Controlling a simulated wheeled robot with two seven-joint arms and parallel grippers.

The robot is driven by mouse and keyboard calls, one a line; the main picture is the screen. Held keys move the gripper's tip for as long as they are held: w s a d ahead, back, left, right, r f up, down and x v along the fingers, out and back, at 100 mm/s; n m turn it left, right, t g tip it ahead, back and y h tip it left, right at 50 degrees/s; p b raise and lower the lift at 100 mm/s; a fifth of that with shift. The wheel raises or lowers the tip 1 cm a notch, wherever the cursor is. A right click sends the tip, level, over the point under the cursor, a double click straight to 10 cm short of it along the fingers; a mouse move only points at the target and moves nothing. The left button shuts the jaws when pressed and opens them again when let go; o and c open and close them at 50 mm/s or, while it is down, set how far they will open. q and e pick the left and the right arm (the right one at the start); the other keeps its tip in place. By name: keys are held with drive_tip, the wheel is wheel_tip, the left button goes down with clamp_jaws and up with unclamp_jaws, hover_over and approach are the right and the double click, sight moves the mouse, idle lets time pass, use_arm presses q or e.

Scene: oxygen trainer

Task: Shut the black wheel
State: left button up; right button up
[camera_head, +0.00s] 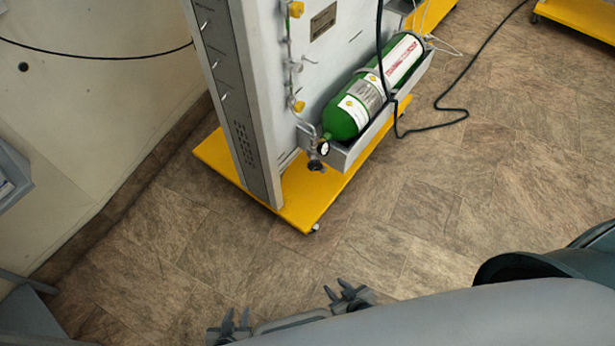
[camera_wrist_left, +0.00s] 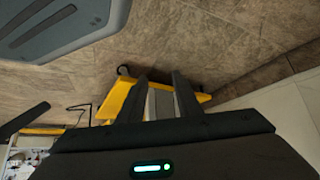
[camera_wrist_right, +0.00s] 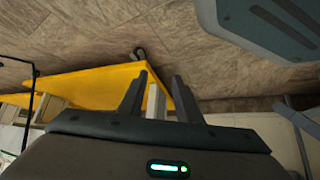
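The small black wheel (camera_head: 316,165) sits below a round gauge (camera_head: 323,148), at the lower end of a green gas cylinder (camera_head: 344,119). The cylinder lies tilted in a grey tray on the side of a grey panel stand. How far the wheel is turned cannot be told. My left gripper (camera_head: 236,318) is low in the head view, well short of the stand, with its fingers apart and empty. My right gripper (camera_head: 338,290) is to its right, also open, empty and away from the wheel. The wheel is not discernible in either wrist view.
The stand has a yellow base (camera_head: 305,212), also in the left wrist view (camera_wrist_left: 115,99) and right wrist view (camera_wrist_right: 85,88). A black hose (camera_head: 440,126) loops onto the floor right of the cylinder. A wall is at left. Brown floor between grippers and stand is clear.

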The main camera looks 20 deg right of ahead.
use_arm(q)
drive_tip(key=shift+w+d, duration=0.15)
drive_tip(key=shift+d, duration=0.05)
